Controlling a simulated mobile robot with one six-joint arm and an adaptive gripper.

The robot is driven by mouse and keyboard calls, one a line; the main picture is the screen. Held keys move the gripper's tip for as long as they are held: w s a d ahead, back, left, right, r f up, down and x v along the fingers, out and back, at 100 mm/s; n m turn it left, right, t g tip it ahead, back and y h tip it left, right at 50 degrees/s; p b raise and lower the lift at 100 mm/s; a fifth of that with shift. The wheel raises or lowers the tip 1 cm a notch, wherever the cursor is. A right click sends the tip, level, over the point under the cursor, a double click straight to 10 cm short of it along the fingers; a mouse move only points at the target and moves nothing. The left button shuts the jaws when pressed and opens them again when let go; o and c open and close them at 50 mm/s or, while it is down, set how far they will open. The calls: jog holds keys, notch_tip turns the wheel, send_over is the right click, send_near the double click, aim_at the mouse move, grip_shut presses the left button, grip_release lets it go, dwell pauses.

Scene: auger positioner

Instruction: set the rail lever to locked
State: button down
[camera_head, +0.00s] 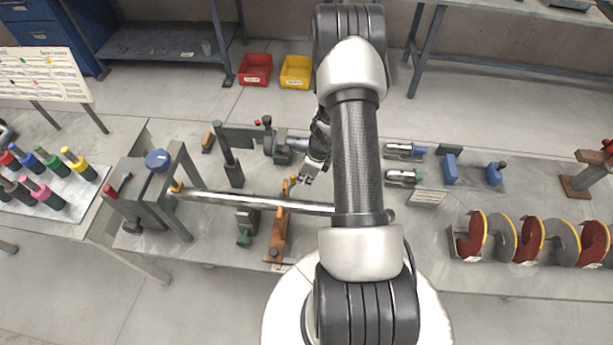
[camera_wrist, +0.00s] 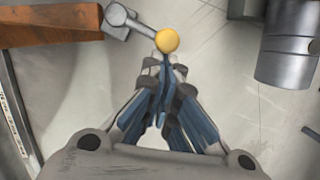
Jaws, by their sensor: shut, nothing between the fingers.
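The rail lever, a short grey arm (camera_wrist: 140,24) with a yellow ball knob (camera_wrist: 167,40), shows at the top of the wrist view. Its pivot end sits beside the end of an orange-brown block (camera_wrist: 60,24). In the head view, the orange-brown rail piece (camera_head: 278,235) stands on the table, with the small yellow knob (camera_head: 293,179) near its far end. My gripper (camera_wrist: 169,80) is shut and empty, its fingertips just below the knob in the wrist view. I cannot tell whether they touch it. In the head view my gripper (camera_head: 306,178) is right beside the knob.
A long metal rod (camera_head: 250,200) crosses the table in front of my gripper. A grey clamp-like fixture (camera_head: 283,147) stands behind it. A grey cylinder (camera_wrist: 287,45) is at the upper right of the wrist view. Red discs (camera_head: 530,240) stand in a rack at right.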

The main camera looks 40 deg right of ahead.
jog(key=shift+w+d+r+n+p, duration=0.1)
jog(key=shift+w+r+n+p, duration=0.1)
jog(key=shift+w+n+p, duration=0.8)
jog(key=shift+w+f+n+g+y+p, duration=0.1)
jog(key=shift+w+n+g+y+p, duration=0.1)
jog(key=shift+w+n+p, duration=0.3)
jog(key=shift+w+f+n+g+y+p, duration=0.1)
jog(key=shift+n+y+p, duration=0.1)
jog(key=shift+n, duration=0.5)
jog(key=shift+s+d, duration=0.3)
jog(key=shift+s, duration=0.1)
jog(key=shift+s+d+r+b, duration=0.25)
jog(key=shift+s+d+b, duration=0.1)
jog(key=shift+s+d, duration=0.8)
jog(key=p+v, duration=0.1)
jog(key=v, duration=0.8)
jog(key=shift+p, duration=0.4)
jog(key=shift+r, duration=0.2)
